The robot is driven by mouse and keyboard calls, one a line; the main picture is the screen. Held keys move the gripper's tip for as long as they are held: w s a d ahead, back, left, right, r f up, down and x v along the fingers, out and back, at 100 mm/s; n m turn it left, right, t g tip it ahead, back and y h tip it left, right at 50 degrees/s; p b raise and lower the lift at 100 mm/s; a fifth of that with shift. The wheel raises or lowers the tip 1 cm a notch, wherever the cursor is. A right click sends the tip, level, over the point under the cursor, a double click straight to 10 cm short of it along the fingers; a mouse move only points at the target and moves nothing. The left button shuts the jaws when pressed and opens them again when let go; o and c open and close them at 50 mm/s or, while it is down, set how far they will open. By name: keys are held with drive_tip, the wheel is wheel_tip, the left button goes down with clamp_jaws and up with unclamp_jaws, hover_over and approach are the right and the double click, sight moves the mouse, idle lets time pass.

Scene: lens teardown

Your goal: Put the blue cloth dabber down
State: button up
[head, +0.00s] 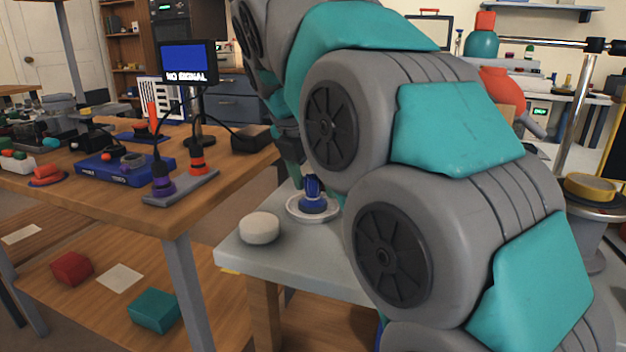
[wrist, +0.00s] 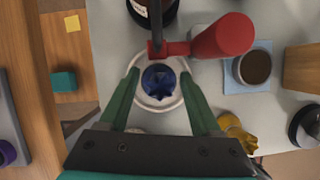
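The blue cloth dabber (wrist: 158,81) stands in a round white dish (wrist: 144,100) on the light grey table. The dabber also shows in the head view (head: 313,193), upright in the dish (head: 293,212). In the wrist view my gripper (wrist: 159,76) is open. Its two green fingers lie on either side of the dabber, with a gap to it on both sides. In the head view my arm hides much of the table, and the fingers are hard to make out above the dish.
A white round puck (head: 259,228) sits near the table's front left corner. In the wrist view a red tool (wrist: 222,38) lies just beyond the dish, with a brown-filled cup (wrist: 252,67) to the right and a yellow item (wrist: 236,130) near the right finger. A wooden workbench (head: 130,205) stands left.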

drive_tip(key=shift+r, duration=0.1)
idle(0.3)
drive_tip(key=shift+s+r, duration=0.1)
drive_tip(key=shift+r, duration=0.25)
drive_tip(key=p+v, duration=0.7)
drive_tip(key=v, duration=0.4)
drive_tip(key=shift+r, duration=0.2)
drive_tip(key=shift+s+a, duration=0.1)
